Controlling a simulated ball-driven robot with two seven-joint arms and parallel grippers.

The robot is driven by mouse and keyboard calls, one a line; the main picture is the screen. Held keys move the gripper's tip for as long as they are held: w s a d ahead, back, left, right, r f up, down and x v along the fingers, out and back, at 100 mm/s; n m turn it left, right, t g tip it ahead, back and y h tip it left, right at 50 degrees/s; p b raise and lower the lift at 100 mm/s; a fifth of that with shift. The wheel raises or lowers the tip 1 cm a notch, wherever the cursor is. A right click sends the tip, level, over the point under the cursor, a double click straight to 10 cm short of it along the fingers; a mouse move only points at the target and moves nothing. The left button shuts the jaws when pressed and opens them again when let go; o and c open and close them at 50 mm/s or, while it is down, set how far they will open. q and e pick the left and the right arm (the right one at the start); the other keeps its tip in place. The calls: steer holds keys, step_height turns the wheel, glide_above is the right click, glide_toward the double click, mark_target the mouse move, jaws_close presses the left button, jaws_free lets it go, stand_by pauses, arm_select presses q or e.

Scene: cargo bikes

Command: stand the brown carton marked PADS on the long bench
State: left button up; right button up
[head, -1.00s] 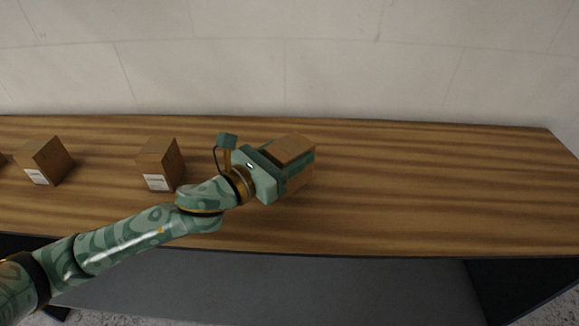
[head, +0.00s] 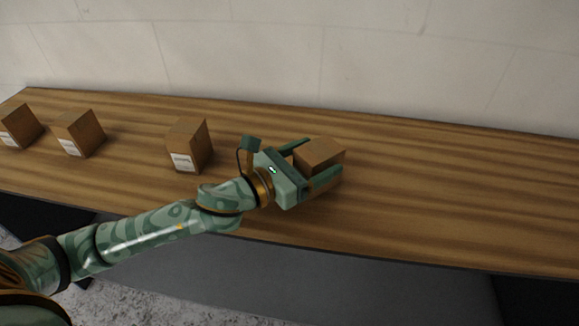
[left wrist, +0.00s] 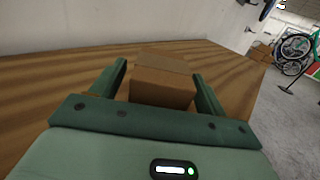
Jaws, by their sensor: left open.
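A brown carton (head: 321,153) stands upright on the wood-topped long bench (head: 430,180). No label shows on its visible faces, so I cannot read PADS on it. My left gripper (head: 322,157) is open, with one finger on either side of this carton. In the left wrist view the carton (left wrist: 162,84) sits between the two spread fingers, with a gap at the left finger; the right finger is close to it, and I cannot tell if it touches. My right gripper is not in view.
Three more brown cartons with white labels stand to the left on the bench: a near one (head: 189,146), a middle one (head: 78,133) and a far one (head: 17,126). The bench is clear to the right. A pale wall (head: 400,60) runs behind it.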

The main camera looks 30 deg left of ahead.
arm_select(q)
steer(key=v, duration=1)
steer(key=shift+s+a+r, duration=0.1)
steer(key=shift+s, duration=0.25)
